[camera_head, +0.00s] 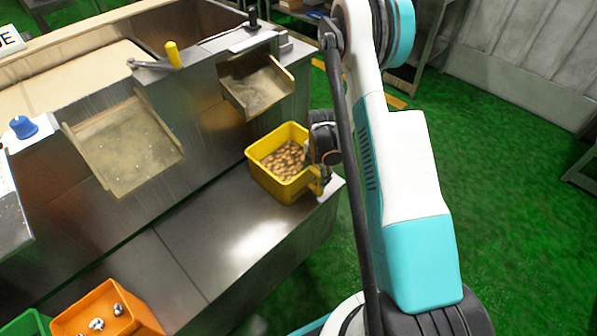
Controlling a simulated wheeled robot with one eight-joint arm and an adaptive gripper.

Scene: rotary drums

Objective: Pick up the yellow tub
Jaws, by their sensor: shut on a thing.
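The yellow tub (274,183) stands near the right end of the low metal shelf, below a chute. It holds many small brown pieces. My gripper (318,178) is at the tub's right side and is shut on its right wall. The arm and gripper body hide part of that side. I cannot tell whether the tub's base touches the shelf.
The metal shelf (205,235) is clear left of the tub. An orange tub (75,322) with metallic pieces and a green tub (22,326) stand at lower left. Chutes (125,150) jut out above the shelf. Green floor (500,200) is open at right.

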